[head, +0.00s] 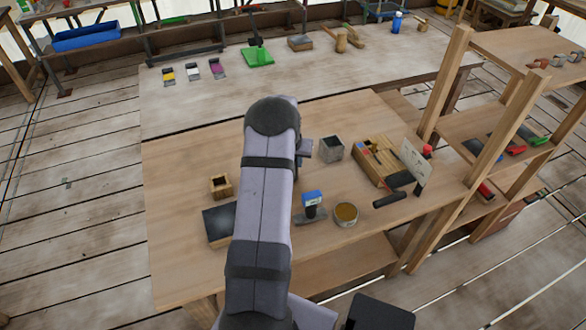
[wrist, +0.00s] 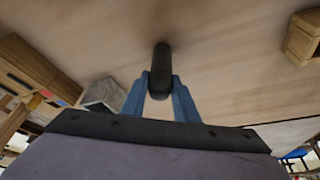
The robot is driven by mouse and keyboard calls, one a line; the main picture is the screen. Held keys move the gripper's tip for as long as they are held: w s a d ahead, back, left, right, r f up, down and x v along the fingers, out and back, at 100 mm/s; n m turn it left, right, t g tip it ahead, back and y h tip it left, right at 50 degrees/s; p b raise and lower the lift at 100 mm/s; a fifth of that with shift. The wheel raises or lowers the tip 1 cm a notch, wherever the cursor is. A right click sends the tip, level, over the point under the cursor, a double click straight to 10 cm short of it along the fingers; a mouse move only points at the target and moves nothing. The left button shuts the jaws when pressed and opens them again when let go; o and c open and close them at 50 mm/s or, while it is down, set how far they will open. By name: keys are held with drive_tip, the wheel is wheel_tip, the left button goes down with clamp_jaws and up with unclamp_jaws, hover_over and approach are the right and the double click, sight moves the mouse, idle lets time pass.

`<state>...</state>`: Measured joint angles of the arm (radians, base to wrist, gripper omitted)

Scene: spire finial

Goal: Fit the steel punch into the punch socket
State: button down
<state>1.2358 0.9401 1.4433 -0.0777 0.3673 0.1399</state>
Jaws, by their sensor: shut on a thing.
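My gripper (wrist: 160,88) has blue fingers shut on a dark cylinder, which I take to be the steel punch (wrist: 161,58). The punch extends beyond the fingertips over bare bench top in the wrist view. My arm hides the fingers and the punch in the head view. A small square wooden block with a dark opening (head: 220,187) stands left of my arm; it also shows at the upper right of the wrist view (wrist: 301,38). A grey block with a square opening (head: 331,149) stands right of my arm, and left of the fingers in the wrist view (wrist: 104,95). I cannot tell which is the socket.
A wooden tool box (head: 371,160) stands right of the grey block, with a white card (head: 414,163) beside it. A round tin (head: 346,214), a blue-topped stamp (head: 313,203) and a dark plate (head: 219,224) lie nearer.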

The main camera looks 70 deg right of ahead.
drive_tip(key=shift+d+r, duration=0.1)
drive_tip(key=shift+r, duration=0.1)
wheel_tip(320, 180, up, 10)
drive_tip(key=b, duration=0.3)
drive_tip(key=shift+b, duration=0.4)
drive_tip(key=shift+w+f, duration=0.1)
drive_tip(key=shift+w, duration=0.05)
drive_tip(key=w+a+n, duration=0.2)
drive_tip(key=w+a, duration=0.5)
drive_tip(key=w, duration=0.3)
drive_tip(key=w+a+r+n+t, duration=0.1)
drive_tip(key=w+a+n, duration=0.1)
drive_tip(key=w+a, duration=0.6)
drive_tip(key=shift+w+r+n+t+y+b, duration=0.25)
drive_tip(key=shift+w+y+b, duration=0.2)
drive_tip(key=shift+w, duration=0.75)
wheel_tip(320, 180, down, 10)
drive_tip(key=p, duration=0.3)
drive_tip(key=shift+f, duration=0.1)
